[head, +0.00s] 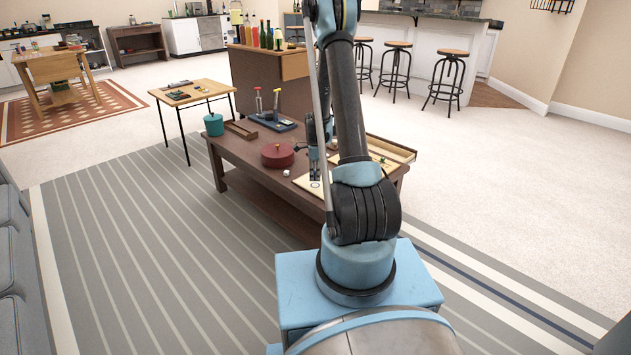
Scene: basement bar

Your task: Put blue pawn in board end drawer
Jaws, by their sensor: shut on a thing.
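My gripper (314,177) points down over the left part of a light wooden game board (303,182) on the low brown table. Its fingers are closed on a small piece at the board. The piece is too small and too hidden for me to make out its colour or shape; I take it to be the blue pawn. An open, pale wooden drawer (403,153) sticks out at the board's far right end, over the table's edge. My arm hides the middle of the board. A few small pieces show on the board right of my arm.
On the table (236,150) are a round dark red box (278,155), a white die (287,173), a teal pot (214,125), a brown wooden tray (240,130) and a dark tray (272,122) with upright bottles. A cabinet with bottles stands behind. Striped rug lies clear left.

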